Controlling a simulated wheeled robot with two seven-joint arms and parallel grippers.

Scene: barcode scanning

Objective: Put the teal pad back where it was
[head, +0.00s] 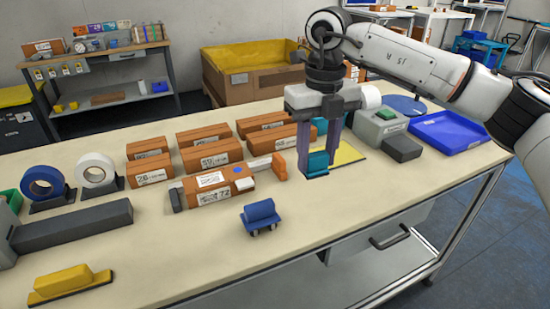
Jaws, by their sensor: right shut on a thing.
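My right gripper (318,158) is shut on the teal pad (317,164), a small teal block between its two fingers. It hangs above the middle of the table, just left of a flat yellow sheet (350,154). Whether the pad touches the table cannot be told. The fingers hide part of the pad. A similarly shaped blue piece (260,214) stands nearer the front edge, and a yellow one (72,284) lies at the front left. My left gripper is not in view.
Several brown labelled boxes (221,155) stand left of the gripper. A grey device (377,126) with a green top, a dark block (403,149) and a blue tray (450,130) are to the right. Tape rolls (43,182) stand at left. The front-middle tabletop is mostly clear.

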